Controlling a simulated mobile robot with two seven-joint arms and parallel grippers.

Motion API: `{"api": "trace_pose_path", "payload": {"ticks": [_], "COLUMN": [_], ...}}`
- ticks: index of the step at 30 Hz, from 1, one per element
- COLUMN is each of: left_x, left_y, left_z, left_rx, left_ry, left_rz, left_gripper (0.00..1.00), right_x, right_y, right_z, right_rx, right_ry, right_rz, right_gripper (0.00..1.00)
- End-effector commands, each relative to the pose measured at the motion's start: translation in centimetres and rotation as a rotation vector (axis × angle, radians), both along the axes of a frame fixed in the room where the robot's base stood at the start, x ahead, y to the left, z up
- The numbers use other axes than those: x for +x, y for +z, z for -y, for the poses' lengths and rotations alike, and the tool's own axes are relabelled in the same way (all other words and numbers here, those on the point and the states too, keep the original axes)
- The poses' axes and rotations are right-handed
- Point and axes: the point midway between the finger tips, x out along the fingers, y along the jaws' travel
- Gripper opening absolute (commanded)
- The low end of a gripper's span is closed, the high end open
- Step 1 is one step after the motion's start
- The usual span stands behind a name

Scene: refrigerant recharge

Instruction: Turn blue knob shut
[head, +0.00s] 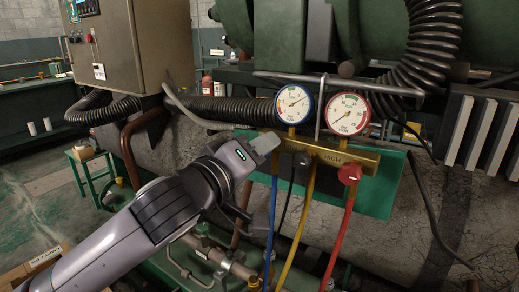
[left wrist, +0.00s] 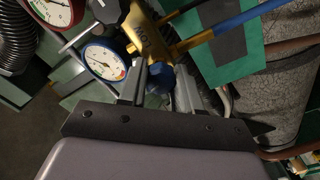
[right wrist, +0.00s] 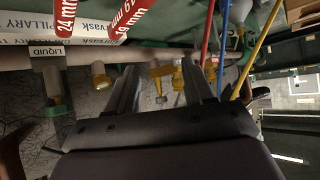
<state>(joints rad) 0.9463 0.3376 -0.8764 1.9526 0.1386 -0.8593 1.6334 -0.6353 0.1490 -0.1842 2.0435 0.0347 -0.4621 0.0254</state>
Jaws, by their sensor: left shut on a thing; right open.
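The brass gauge manifold (head: 335,154) hangs in front of the machine, with a blue-rimmed gauge (head: 293,104) and a red-rimmed gauge (head: 347,113) above it. My left gripper (head: 264,144) is at its left end and hides the blue knob in the head view. In the left wrist view the blue knob (left wrist: 159,78) sits between the two fingers of my left gripper (left wrist: 159,88), which are shut on it. The red knob (head: 349,174) is at the manifold's right end. My right gripper (right wrist: 160,82) shows only in the right wrist view, open and empty.
Blue (head: 271,215), yellow (head: 302,222) and red (head: 341,230) hoses hang below the manifold. A green panel (head: 385,185) is behind it. A grey cabinet (head: 125,45) stands at upper left. In the right wrist view, labelled pipes (right wrist: 75,58) and a yellow valve (right wrist: 162,72) lie beyond my right fingers.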

Motion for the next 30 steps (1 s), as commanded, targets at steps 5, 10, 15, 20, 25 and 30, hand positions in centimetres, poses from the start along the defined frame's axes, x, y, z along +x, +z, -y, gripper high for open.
{"api": "trace_pose_path", "payload": {"ticks": [5, 10, 15, 20, 25, 30], "left_x": [0.0, 0.0, 0.0, 0.0, 0.0, 0.0], "left_y": [0.1, 0.2, 0.3, 0.3, 0.3, 0.3], "left_z": [0.0, 0.0, 0.0, 0.0, 0.0, 0.0], "left_rx": [0.032, 0.106, 0.221, 0.347, 0.482, 0.617], "left_ry": [0.000, 0.000, 0.000, 0.000, 0.000, -0.001], "left_rz": [0.019, 0.067, 0.143, 0.226, 0.317, 0.406], "left_gripper": [0.03, 0.03, 0.03, 0.03, 0.03, 0.03], "right_x": [0.0, 0.0, 0.1, 0.0, -0.3, -0.7], "right_y": [0.6, 1.6, 3.0, 4.0, 4.7, 5.5], "right_z": [0.0, 0.1, 0.2, 0.4, 0.9, 1.4], "right_rx": [-0.001, -0.002, -0.008, -0.018, -0.031, -0.039], "right_ry": [0.001, 0.000, 0.004, 0.004, -0.001, -0.009], "right_rz": [0.000, 0.000, 0.007, 0.013, 0.010, 0.008], "right_gripper": [0.52, 0.52, 0.52, 0.52, 0.52, 0.52]}}
